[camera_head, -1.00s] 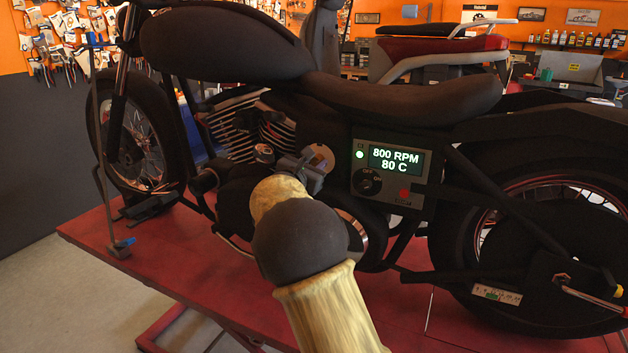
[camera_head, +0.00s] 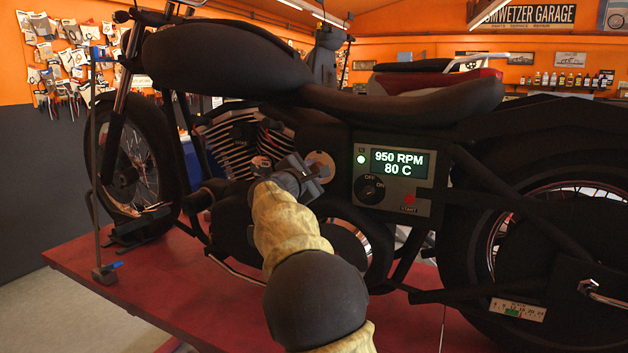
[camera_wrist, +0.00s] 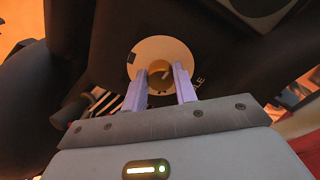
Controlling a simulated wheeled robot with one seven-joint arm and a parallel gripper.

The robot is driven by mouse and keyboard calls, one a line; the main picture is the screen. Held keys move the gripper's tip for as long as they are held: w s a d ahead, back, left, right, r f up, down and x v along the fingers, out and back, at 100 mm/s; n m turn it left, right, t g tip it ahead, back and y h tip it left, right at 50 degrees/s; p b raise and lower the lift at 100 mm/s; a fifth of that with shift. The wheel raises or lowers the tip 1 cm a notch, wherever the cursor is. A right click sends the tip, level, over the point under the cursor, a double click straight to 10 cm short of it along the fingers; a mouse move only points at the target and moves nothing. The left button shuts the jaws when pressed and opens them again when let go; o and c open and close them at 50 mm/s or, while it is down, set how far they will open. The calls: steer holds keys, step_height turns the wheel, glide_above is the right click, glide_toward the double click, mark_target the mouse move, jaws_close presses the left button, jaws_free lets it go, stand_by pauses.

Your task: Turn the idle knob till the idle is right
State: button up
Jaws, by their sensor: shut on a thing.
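The idle knob (camera_wrist: 159,72) is a small brass-coloured knob in front of a pale round plate (camera_wrist: 160,52) on the motorcycle's side. In the wrist view my gripper (camera_wrist: 167,80) has its two purple fingers on either side of the knob, shut on it. In the head view my gripper (camera_head: 312,172) reaches the engine side beside the plate, and the knob is hidden there by the fingers. The display (camera_head: 397,163) on the control panel reads 950 RPM and 80 C, with a lit green lamp (camera_head: 361,159) to its left.
The panel carries an OFF/ON switch (camera_head: 370,189) and a red START button (camera_head: 409,198) right of my gripper. The dark motorcycle (camera_head: 400,105) stands on a red lift platform (camera_head: 130,285). An upright rod (camera_head: 95,170) stands near the front wheel. An exhaust part (camera_head: 345,240) lies below my gripper.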

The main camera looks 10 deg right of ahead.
stand_by(0.4)
steer(key=o, duration=1)
steer(key=shift+a, duration=0.1)
steer(key=b+v, duration=0.4)
steer(key=v, duration=1.3)
steer(key=shift+s, duration=0.15)
